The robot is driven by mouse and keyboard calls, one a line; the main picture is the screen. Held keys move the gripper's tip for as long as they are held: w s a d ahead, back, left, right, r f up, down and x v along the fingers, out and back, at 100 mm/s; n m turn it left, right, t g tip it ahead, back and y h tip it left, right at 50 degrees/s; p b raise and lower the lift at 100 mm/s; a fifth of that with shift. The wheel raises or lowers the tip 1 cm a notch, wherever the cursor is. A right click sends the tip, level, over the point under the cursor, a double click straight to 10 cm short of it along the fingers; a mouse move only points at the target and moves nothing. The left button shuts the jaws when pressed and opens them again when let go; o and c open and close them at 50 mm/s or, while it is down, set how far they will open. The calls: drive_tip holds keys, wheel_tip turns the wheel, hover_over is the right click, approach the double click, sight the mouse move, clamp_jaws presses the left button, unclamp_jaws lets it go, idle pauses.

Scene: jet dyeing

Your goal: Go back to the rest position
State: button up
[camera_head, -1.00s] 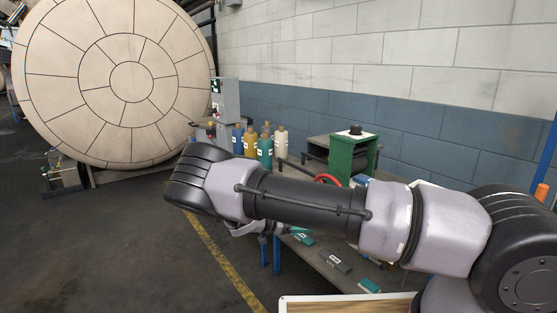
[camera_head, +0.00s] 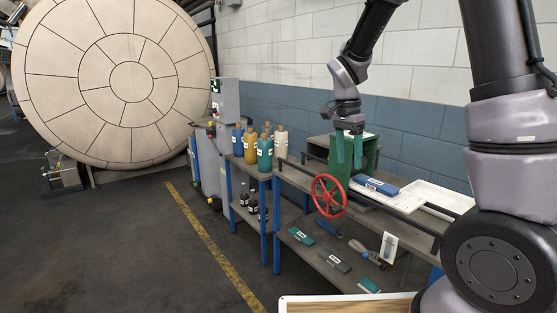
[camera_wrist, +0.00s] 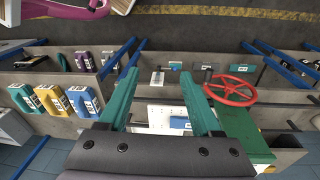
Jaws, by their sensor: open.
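My gripper (camera_head: 349,150) is open and empty, with two teal fingers pointing down in the head view. It hangs in front of the green stand (camera_head: 362,160) at the bench, above the red handwheel (camera_head: 329,196). In the wrist view the two fingers of my gripper (camera_wrist: 158,108) are spread apart with nothing between them. The red handwheel also shows in the wrist view (camera_wrist: 231,90), to the right of the fingers.
Several bottles (camera_head: 264,152) stand on the shelf left of the bench (camera_head: 300,182). A blue box (camera_head: 375,186) and a white tray (camera_head: 437,197) lie on the bench top. Small items lie on the lower shelf (camera_head: 320,252). The floor (camera_head: 150,240) at left is clear.

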drive_tip(key=s+d+r+n+t+y, duration=0.1)
drive_tip(key=s+d+r+n+t, duration=0.1)
drive_tip(key=s+r, duration=0.6)
drive_tip(key=s+d+r+n+t+y, duration=0.2)
drive_tip(key=s+r+n+t, duration=0.3)
drive_tip(key=s+r, duration=0.4)
drive_tip(key=shift+s+d+r+n, duration=0.15)
drive_tip(key=shift+s+d+n, duration=0.15)
drive_tip(key=shift+s+d, duration=0.3)
drive_tip(key=shift+w+d, duration=0.1)
